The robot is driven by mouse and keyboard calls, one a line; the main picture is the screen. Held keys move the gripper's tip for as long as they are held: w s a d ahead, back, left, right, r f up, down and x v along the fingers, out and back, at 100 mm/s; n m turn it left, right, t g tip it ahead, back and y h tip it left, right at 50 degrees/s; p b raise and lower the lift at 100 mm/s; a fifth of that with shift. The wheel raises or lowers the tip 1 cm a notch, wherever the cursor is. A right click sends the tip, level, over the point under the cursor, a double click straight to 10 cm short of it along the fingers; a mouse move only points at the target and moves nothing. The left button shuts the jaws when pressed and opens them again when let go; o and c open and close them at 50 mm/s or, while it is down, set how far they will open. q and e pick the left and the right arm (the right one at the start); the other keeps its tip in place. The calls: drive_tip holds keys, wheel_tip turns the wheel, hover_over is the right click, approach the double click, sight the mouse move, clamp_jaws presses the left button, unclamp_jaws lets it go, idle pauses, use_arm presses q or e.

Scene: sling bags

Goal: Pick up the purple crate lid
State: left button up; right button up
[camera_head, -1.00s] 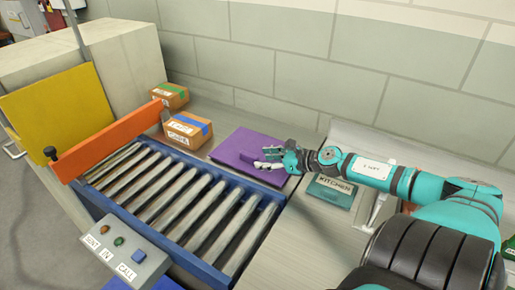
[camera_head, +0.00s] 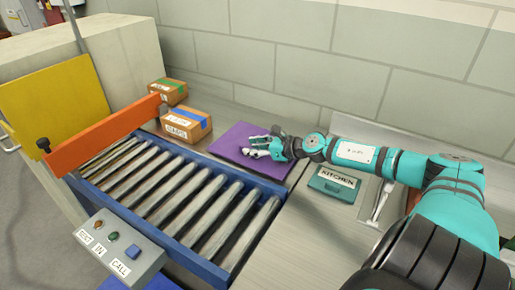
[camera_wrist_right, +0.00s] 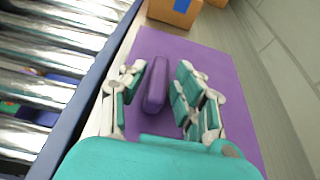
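The purple crate lid (camera_head: 233,142) lies flat on the counter beside the roller conveyor in the head view. In the right wrist view the lid (camera_wrist_right: 215,60) shows its raised purple handle bar (camera_wrist_right: 156,85) in the middle. My right gripper (camera_head: 256,146) is over the lid; its fingers (camera_wrist_right: 160,90) are open, one on each side of the handle, with gaps visible between them and it. The handle is largely hidden by the gripper in the head view. My left gripper is not in view.
The blue-framed roller conveyor (camera_head: 190,205) runs along the lid's left side. A box with blue tape (camera_head: 186,127) stands behind the lid. A teal KITCHEN box (camera_head: 333,185) sits to the right. The wall (camera_head: 330,60) is behind the counter.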

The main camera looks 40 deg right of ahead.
clamp_jaws()
drive_tip(key=shift+r, duration=0.15)
